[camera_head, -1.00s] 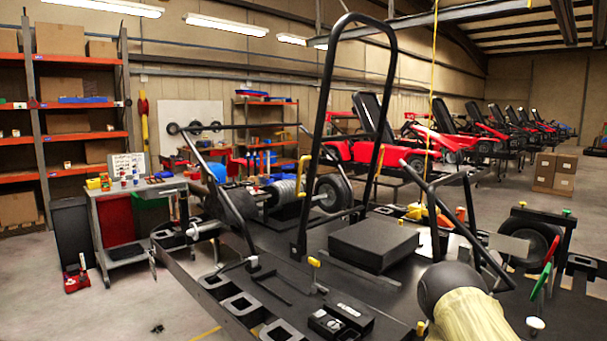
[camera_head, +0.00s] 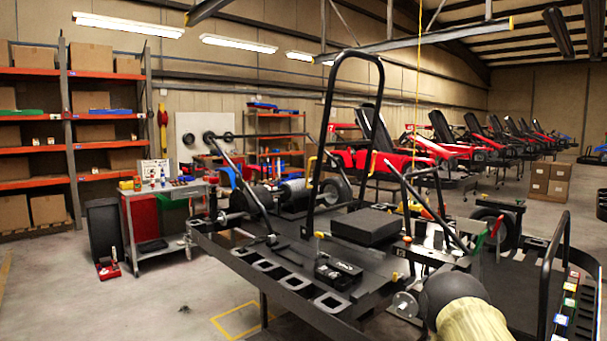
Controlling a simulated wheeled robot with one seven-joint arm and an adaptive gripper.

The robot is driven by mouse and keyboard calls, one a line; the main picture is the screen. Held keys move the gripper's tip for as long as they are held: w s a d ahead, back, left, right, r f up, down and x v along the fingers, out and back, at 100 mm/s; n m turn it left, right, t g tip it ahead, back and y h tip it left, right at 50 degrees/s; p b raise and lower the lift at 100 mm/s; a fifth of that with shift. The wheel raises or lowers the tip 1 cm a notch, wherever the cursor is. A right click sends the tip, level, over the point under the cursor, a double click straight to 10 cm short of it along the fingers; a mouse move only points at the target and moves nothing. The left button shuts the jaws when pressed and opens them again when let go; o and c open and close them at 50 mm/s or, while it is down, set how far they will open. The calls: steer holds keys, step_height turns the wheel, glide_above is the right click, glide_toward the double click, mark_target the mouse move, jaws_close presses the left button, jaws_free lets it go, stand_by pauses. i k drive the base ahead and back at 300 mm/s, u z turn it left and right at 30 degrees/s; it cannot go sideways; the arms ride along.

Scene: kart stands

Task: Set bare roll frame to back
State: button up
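A tall bare black tube hoop (camera_head: 328,150), which looks like the roll frame, stands upright on a flat black kart stand (camera_head: 245,262). Its top is rounded and its legs come down near the middle of the deck. Sloping black tubes (camera_head: 425,205) rise to its right, and another slanting bar (camera_head: 240,172) rises to its left. A black rounded joint with a pale sleeve, seemingly my arm, covers the lower right part of the stand. My gripper's fingers do not show.
A black box (camera_head: 367,227) and a smaller black case (camera_head: 338,272) lie on the deck. A tool cart (camera_head: 160,222) stands at left. A second black hoop (camera_head: 546,285) with coloured tags is at the right edge. Open floor lies at lower left.

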mark_target(328, 105)
steer(key=u, duration=0.55)
steer(key=i, duration=1.4)
steer(key=z, duration=0.25)
